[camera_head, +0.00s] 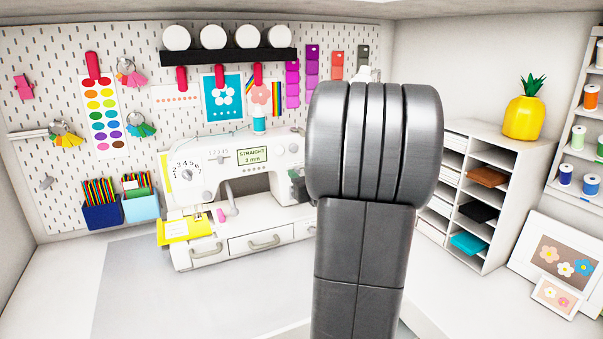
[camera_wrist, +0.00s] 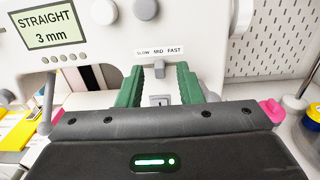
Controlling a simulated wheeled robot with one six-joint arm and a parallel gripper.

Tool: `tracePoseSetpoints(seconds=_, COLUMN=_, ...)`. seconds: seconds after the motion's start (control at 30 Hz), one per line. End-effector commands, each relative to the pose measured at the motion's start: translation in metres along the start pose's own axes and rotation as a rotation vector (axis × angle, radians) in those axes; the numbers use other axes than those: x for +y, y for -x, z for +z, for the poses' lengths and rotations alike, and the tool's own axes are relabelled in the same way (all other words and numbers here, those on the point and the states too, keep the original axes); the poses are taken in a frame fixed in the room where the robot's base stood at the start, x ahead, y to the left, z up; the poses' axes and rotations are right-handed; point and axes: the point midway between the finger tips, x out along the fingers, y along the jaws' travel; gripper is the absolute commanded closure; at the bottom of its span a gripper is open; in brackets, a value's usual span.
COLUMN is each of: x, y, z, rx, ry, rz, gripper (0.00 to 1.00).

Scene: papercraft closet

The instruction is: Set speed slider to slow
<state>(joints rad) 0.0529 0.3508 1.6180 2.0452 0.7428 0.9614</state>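The sewing machine (camera_head: 225,165) stands against the pegboard, and its right part is hidden behind my arm in the head view. In the wrist view, the speed slider (camera_wrist: 159,68) is a small grey knob under a label strip (camera_wrist: 158,50) reading SLOW, MID, FAST. The knob is below MID. My gripper (camera_wrist: 159,76) has two green fingers spread apart, one on each side of the knob. It is open and holds nothing. I cannot tell how close the fingertips are to the machine's face.
The machine's display (camera_wrist: 53,29) reads STRAIGHT 3 mm. A grey lever (camera_wrist: 46,98) is at left in the wrist view. A small switch (camera_wrist: 158,100) shows between the fingers. A shelf unit (camera_head: 470,190) stands right of my arm.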

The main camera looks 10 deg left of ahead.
Motion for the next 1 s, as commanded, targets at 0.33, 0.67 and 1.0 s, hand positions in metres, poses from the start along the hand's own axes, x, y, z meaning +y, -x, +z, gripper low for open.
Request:
tracePoseSetpoints(seconds=0.33, x=0.000, y=-0.006, z=0.000, rx=-0.001, ry=0.000, rz=0.000, gripper=0.67)
tracePoseSetpoints(seconds=0.67, x=0.000, y=-0.005, z=0.000, rx=-0.001, ry=0.000, rz=0.000, gripper=1.00)
tracePoseSetpoints(seconds=1.0, x=0.022, y=-0.005, z=-0.003, rx=-0.001, ry=0.001, rz=0.002, gripper=1.00)
